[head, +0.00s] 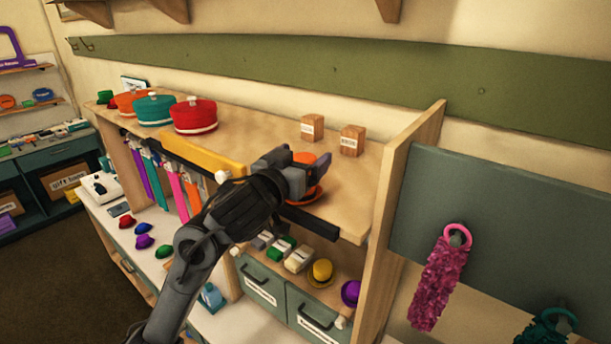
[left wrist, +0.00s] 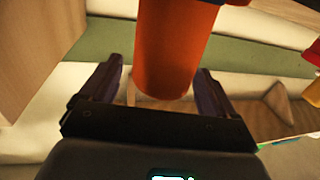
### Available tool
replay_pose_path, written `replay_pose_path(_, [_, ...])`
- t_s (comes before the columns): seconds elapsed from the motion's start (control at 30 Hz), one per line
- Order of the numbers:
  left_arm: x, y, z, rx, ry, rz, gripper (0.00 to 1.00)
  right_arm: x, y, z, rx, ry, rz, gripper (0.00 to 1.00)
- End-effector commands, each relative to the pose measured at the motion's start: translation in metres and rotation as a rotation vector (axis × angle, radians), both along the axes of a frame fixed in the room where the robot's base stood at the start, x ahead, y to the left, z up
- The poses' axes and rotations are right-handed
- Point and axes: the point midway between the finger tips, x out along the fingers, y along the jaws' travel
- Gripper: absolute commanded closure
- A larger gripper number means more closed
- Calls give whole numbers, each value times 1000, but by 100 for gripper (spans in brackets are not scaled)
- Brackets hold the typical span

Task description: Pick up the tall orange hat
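The tall orange hat (head: 309,193) stands on the wooden shelf top, partly hidden behind my left gripper (head: 305,172) in the head view. Its orange crown and part of its brim show there. In the left wrist view the smooth orange crown (left wrist: 172,50) reaches down between the two dark fingers of my left gripper (left wrist: 160,85). The fingers are apart, one on each side of the crown. A clear gap shows on the left side and a narrower one on the right. My right gripper is in neither view.
Red (head: 194,115), teal (head: 153,109) and orange (head: 129,102) round hats stand left on the shelf top. Two small wooden blocks, one here (head: 352,140), stand behind the hat. An upright wooden panel (head: 405,165) bounds the shelf's right end.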

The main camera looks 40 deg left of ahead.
Motion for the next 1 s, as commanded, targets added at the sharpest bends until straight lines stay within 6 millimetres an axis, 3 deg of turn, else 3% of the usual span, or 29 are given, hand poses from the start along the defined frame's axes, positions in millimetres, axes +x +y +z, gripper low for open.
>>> replay_pose_path(0.03, [0,0,0,0,0,0,17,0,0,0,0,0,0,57])
replay_pose_path(0.37, [0,0,0,0,0,0,66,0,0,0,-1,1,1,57])
replay_pose_path(0.77, [0,0,7,-3,-1,-1,66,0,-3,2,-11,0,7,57])
replay_pose_path(1.0, [0,0,36,-7,-4,-1,66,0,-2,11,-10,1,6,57])
